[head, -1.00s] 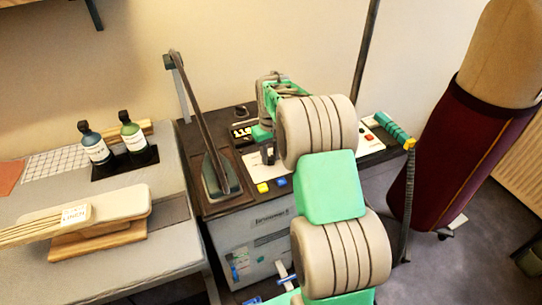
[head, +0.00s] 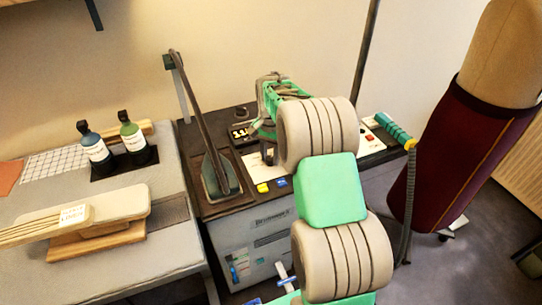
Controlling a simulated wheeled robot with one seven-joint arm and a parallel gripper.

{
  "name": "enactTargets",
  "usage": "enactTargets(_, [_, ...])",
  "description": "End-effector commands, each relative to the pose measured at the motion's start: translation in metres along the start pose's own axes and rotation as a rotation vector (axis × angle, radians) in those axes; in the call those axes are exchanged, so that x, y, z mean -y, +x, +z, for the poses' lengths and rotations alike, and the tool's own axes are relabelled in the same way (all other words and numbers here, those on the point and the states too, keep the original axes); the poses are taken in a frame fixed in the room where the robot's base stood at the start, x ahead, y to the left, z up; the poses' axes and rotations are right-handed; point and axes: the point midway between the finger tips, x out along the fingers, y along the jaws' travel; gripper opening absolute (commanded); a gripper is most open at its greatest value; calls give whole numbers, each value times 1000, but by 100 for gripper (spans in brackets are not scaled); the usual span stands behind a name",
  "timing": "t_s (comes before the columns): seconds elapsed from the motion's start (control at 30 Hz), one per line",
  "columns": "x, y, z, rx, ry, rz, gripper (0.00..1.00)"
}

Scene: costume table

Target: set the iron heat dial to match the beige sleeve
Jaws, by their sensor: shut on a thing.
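The beige sleeve (head: 120,204) lies over a wooden sleeve board on the grey table at left, with a white tag (head: 73,214) that seems to read LINEN. The iron (head: 220,178) stands on the dark top of the ironing station. A small lit display (head: 240,134) is behind it; its digits are too small to read surely. My gripper (head: 268,152) points down at the station's pale control panel and is shut on the heat dial, which is mostly hidden by the gripper and my arm.
Yellow (head: 262,188) and blue (head: 281,182) buttons are at the panel's front. A red switch (head: 370,138) and a teal-handled hose (head: 393,130) are at right. Two bottles (head: 132,138) stand on the left table. A dress form (head: 450,160) in a maroon skirt stands at far right.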

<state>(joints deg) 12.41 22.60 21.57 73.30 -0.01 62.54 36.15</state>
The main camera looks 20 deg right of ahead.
Motion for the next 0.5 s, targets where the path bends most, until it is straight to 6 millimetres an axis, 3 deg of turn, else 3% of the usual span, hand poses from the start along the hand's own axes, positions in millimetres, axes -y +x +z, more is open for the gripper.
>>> enactTargets(0.5, [1, -1, -1, -3, 338, -3, 0])
